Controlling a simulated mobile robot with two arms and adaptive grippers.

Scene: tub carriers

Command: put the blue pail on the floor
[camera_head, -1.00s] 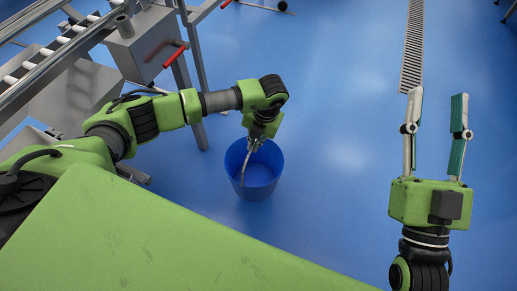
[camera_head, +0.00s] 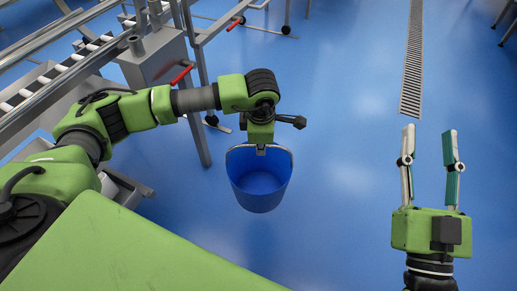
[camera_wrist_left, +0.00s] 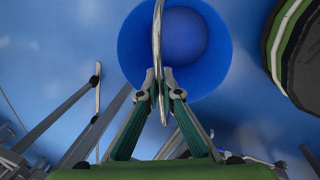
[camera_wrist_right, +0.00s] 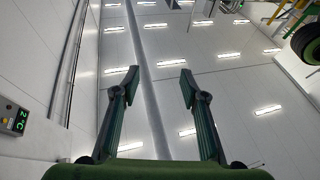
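The blue pail (camera_head: 262,196) hangs upright below my left gripper (camera_head: 261,149) in the head view. Its metal handle is raised over the open top. In the left wrist view the pail (camera_wrist_left: 130,45) shows from above, with the handle (camera_wrist_left: 158,40) pinched between the closed fingertips (camera_wrist_left: 161,90). The pail looks empty. I cannot tell how far its base is from the floor. My right gripper (camera_head: 429,132) is open and empty at the right, fingers pointing up in the head view. The right wrist view shows its spread fingers (camera_wrist_right: 160,80) against the ceiling.
The blue floor (camera_head: 345,195) is clear around and to the right of the pail. A roller conveyor (camera_head: 60,75) with a metal frame and red-handled levers stands at the left, its leg (camera_head: 199,135) near the pail. A drain grate (camera_head: 412,70) runs along the floor.

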